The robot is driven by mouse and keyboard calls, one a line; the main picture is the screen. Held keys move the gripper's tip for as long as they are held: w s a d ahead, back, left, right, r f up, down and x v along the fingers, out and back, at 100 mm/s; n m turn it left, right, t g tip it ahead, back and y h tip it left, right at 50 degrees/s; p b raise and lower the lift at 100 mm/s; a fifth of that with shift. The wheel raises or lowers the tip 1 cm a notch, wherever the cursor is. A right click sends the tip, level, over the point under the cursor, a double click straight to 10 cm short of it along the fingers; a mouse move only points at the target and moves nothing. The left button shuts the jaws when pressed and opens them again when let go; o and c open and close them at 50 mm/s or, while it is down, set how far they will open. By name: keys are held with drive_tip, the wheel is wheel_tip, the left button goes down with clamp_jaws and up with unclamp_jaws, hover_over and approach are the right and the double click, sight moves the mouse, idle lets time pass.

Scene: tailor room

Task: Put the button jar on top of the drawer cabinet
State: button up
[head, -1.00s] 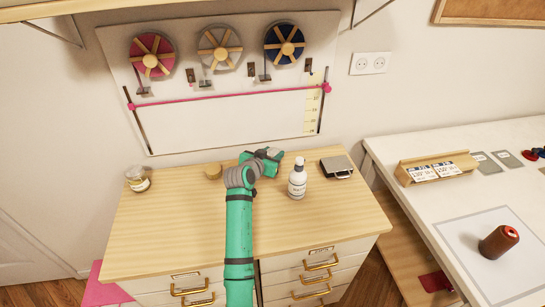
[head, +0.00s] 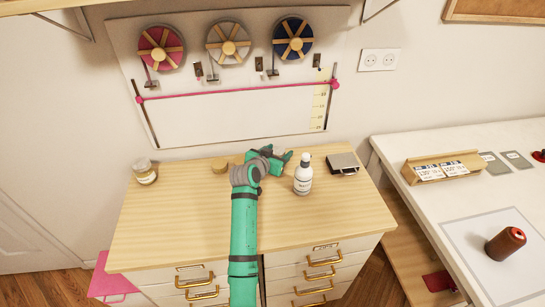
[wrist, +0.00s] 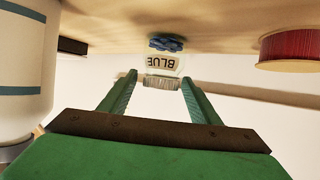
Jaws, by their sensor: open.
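The button jar (wrist: 162,62) shows in the wrist view, which is upside down. It is clear, with blue buttons, a label reading "BLUE" and a ribbed lid. It stands on the wooden top of the drawer cabinet (head: 180,225). My gripper (wrist: 158,79) is open, its two green fingers either side of the lid end. I see a gap at each side and cannot tell whether the jar is fully between the fingertips. In the head view my gripper (head: 280,159) is over the back of the cabinet top and hides most of the jar.
A white bottle (head: 303,180) stands close right of my gripper. A dark tin (head: 342,162) lies farther right. A round wooden-topped item (head: 219,166) and another jar (head: 145,172) are to the left. The cabinet's front left top is clear.

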drive_tip(key=v, duration=1.1)
drive_tip(key=shift+s, duration=0.25)
drive_tip(key=shift+r, duration=0.1)
